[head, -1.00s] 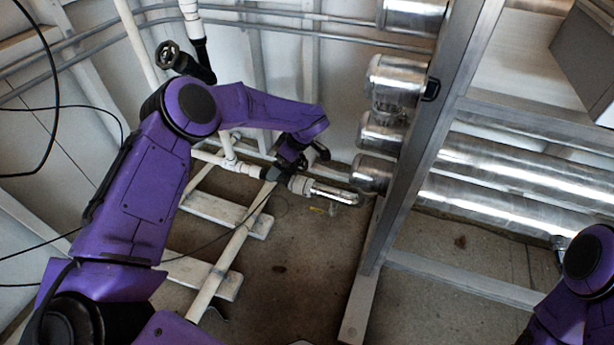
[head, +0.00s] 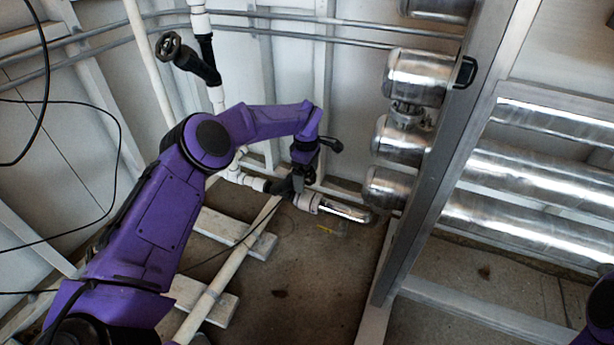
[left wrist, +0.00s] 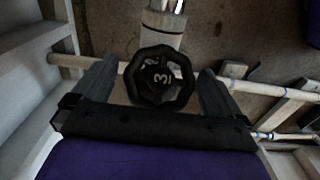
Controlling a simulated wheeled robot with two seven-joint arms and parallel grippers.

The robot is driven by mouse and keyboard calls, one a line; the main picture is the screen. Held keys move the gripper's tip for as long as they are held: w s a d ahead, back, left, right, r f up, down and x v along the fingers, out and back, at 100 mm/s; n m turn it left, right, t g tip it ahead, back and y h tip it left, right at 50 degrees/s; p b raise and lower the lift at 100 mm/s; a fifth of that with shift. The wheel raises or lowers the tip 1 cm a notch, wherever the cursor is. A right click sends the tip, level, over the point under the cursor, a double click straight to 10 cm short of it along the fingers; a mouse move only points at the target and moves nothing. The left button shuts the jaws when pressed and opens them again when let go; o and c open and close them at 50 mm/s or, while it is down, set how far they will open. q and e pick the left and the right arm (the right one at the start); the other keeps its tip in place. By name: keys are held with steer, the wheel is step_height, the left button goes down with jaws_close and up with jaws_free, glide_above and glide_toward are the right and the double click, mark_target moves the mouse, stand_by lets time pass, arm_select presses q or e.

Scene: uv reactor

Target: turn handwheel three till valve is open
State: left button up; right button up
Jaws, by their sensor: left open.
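My left gripper (left wrist: 158,82) is open, with one dark finger on each side of the wheel. Gaps show between the fingers and the rim, and I see no clear contact. In the head view my left gripper (head: 298,182) points down at the pipe end by the silver cylinder. There the wheel is hidden or too dark to pick out. My right gripper is not in view.
Another black handwheel (head: 168,46) sits on a valve at upper left. Silver cylinders (head: 415,78) and a metal frame post (head: 447,165) stand right of my left gripper. White pipes (head: 235,262) run low along the floor. Loose black cables hang at left.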

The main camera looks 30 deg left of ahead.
arm_select(q)
steer(key=c, duration=1)
steer(key=shift+o, duration=0.2)
